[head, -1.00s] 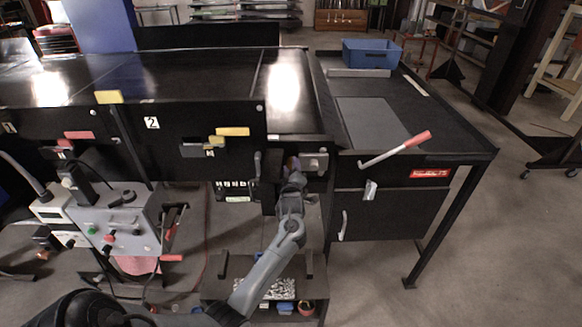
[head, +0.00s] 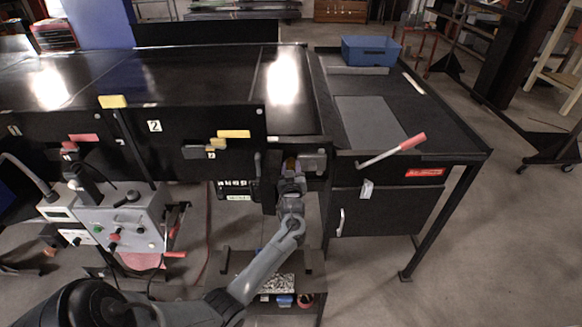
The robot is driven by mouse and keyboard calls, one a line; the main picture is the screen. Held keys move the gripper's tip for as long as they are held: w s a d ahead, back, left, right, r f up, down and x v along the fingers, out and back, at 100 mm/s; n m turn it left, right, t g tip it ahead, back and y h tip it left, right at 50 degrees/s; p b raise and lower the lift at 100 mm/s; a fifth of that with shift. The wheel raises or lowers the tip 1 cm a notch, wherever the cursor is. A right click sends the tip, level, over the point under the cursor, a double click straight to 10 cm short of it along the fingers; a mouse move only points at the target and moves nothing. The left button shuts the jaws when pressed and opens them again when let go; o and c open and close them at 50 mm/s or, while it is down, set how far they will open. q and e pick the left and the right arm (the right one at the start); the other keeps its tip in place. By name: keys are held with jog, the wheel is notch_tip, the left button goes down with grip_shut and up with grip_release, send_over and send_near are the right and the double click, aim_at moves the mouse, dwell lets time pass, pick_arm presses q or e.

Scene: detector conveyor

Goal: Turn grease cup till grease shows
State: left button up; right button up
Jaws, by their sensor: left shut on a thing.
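My left gripper (head: 291,172) is up against the front of the black conveyor frame, beside a grey bearing block (head: 313,162). It is shut on a small brass-coloured thing, the grease cup (head: 290,163), of which only a little shows above the jaws. The jaws and wrist hide the rest of the cup. I cannot see any grease from here. My right gripper is not in view.
A red-handled lever (head: 398,147) sticks out at the right of the block. A grey control box (head: 121,226) stands at the left. A low shelf (head: 233,285) with small containers is below my arm. A blue bin (head: 371,50) sits on the side table (head: 447,128).

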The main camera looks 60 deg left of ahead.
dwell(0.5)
pick_arm(q)
jog(key=o, duration=1.1)
jog(key=shift+c, duration=0.2)
jog(key=shift+d, duration=0.1)
jog(key=shift+s+d, duration=0.3)
jog(key=shift+d, duration=0.25)
jog(key=v, duration=0.9)
jog(key=shift+s+d, duration=0.2)
jog(key=shift+d, duration=0.1)
